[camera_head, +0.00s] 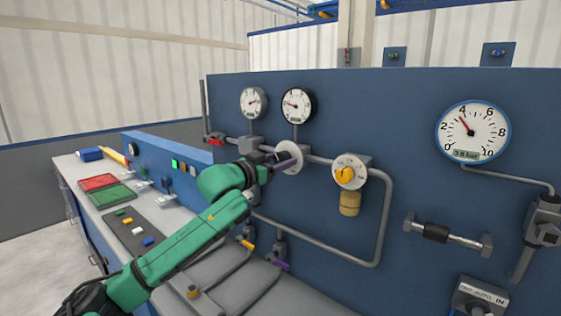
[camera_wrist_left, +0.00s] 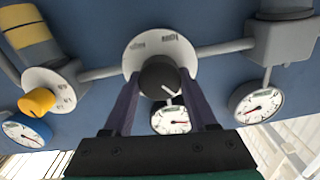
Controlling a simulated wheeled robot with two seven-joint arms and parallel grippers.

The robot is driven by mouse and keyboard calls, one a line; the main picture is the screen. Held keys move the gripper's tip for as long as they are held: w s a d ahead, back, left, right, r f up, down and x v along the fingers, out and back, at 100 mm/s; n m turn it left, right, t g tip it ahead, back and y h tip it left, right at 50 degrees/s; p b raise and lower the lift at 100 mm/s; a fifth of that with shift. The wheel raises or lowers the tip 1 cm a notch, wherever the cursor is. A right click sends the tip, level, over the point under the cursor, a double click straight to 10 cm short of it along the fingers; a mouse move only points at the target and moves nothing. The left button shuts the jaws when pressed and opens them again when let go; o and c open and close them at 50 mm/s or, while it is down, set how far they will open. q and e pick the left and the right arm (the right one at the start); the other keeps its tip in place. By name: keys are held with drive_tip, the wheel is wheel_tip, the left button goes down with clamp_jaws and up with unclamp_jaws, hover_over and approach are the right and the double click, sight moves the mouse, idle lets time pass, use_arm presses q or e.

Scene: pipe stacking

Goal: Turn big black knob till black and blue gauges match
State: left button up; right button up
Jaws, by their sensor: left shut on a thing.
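The big black knob (camera_wrist_left: 160,77) sits on a round pale dial plate (camera_wrist_left: 140,52), which shows in the head view (camera_head: 295,150). My left gripper (camera_wrist_left: 163,98) has its purple fingers on either side of the knob and is shut on it; in the head view my left gripper (camera_head: 288,163) largely hides the knob. The black-rimmed gauge (camera_head: 297,105) is above the plate, its needle pointing left and slightly up. The blue-rimmed gauge (camera_head: 473,131) is at right, its needle pointing up-left near 4. My right gripper is not in view.
A yellow knob (camera_head: 345,174) on its own dial sits just right of the plate. A grey-rimmed gauge (camera_head: 253,103) is left of the black one. Grey pipes (camera_head: 380,225) run along the blue panel. A bench with red and green trays (camera_head: 99,183) is at left.

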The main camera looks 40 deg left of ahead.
use_arm(q)
drive_tip(key=shift+m, duration=2.2)
drive_tip(key=o, duration=1.4)
drive_tip(key=shift+c, duration=0.2)
drive_tip(key=shift+s+d, duration=0.1)
drive_tip(key=shift+s+f+b, duration=0.25)
drive_tip(key=shift+s+b, duration=0.2)
drive_tip(key=shift+b, duration=0.2)
drive_tip(key=s+b, duration=0.4)
drive_tip(key=s, duration=0.9)
drive_tip(key=shift+s+d+r+b, duration=0.15)
drive_tip(key=shift+s+r+b, duration=0.1)
drive_tip(key=shift+s+b, duration=0.15)
